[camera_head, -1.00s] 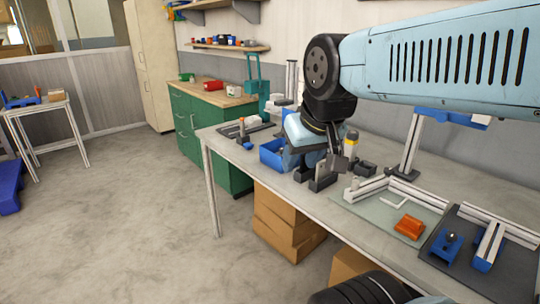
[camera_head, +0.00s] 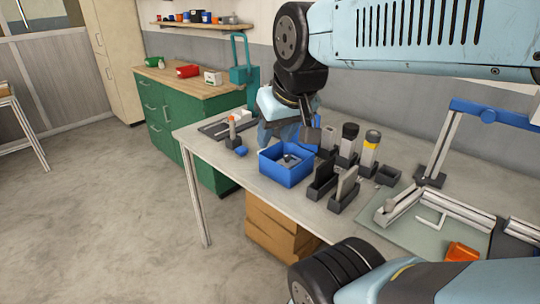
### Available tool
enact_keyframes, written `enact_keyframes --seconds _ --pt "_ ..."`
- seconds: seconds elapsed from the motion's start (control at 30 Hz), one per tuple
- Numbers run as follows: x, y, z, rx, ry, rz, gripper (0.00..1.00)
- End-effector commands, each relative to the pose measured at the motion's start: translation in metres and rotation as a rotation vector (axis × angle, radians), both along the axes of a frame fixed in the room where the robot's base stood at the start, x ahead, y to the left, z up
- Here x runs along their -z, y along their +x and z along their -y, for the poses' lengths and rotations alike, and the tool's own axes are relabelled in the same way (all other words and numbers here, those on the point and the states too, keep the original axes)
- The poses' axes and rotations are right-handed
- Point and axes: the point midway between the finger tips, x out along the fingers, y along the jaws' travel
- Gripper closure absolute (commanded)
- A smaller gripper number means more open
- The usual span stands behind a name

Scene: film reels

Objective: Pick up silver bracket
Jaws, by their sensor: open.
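A thin, pale silver L-shaped bracket (camera_head: 431,219) lies flat on the grey-green mat (camera_head: 392,232) at the right of the bench; I take it for the silver bracket. Small grey metal pieces (camera_head: 289,159) also lie in the blue bin (camera_head: 284,174), too small to tell apart. My gripper (camera_head: 311,135) hangs down at the back right of the bin, well to the left of the L-shaped bracket. It is open, its fingers are small and hard to make out, and I see nothing held in it.
Dark upright holders (camera_head: 343,190) stand right of the bin, with bottles (camera_head: 369,150) behind them. A blue-topped stand (camera_head: 450,135) and aluminium rails (camera_head: 455,212) flank the mat. An orange part (camera_head: 461,252) lies on the mat. The grey bench (camera_head: 235,175) is clear at front left.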

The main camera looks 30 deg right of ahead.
Motion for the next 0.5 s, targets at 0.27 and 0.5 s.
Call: enact_keyframes --seconds 0.27,0.5 --pt "0.0000 -0.0001 0.0000 0.000 0.000 0.000 0.57" --pt "0.0000 0.0044 0.0019 -0.020 -0.023 -0.007 0.42"
